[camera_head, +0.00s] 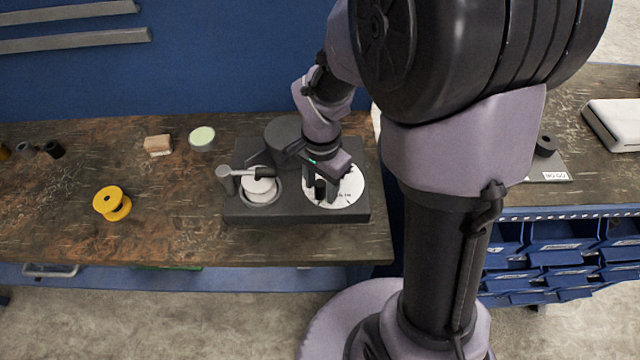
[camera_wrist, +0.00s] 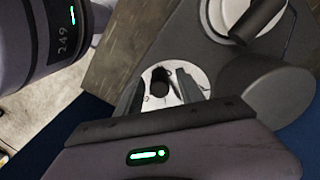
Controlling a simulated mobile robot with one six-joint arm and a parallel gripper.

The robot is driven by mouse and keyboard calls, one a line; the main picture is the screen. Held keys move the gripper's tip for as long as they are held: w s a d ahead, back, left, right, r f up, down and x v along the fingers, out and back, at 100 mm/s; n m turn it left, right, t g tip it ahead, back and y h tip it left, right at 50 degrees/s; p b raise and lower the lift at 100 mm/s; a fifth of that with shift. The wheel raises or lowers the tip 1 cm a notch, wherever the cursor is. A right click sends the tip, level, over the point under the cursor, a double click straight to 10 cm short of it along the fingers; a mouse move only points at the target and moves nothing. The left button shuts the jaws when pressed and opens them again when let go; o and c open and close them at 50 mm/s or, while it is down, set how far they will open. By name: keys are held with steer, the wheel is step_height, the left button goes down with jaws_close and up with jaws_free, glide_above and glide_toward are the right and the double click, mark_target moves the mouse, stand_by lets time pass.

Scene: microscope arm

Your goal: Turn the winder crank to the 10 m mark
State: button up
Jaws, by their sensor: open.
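The winder is a dark block (camera_head: 236,210) on the wooden bench, with a round white dial (camera_head: 350,188) at its right. A black crank knob (camera_head: 320,190) stands up over the dial. My gripper (camera_head: 320,186) points down over the dial, its fingers open on either side of the knob. In the wrist view the dark knob (camera_wrist: 160,84) shows between the two fingers of my gripper (camera_wrist: 160,90), with the dial (camera_wrist: 178,72) behind. I cannot tell whether either finger touches the knob. The dial's marks are too small to read and partly hidden by my gripper.
A dark cylinder (camera_head: 283,132) stands behind. A yellow spool (camera_head: 112,203), a wooden block (camera_head: 158,145) and a pale green disc (camera_head: 202,138) lie farther left.

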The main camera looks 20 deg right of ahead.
jaws_close()
stand_by(1.4)
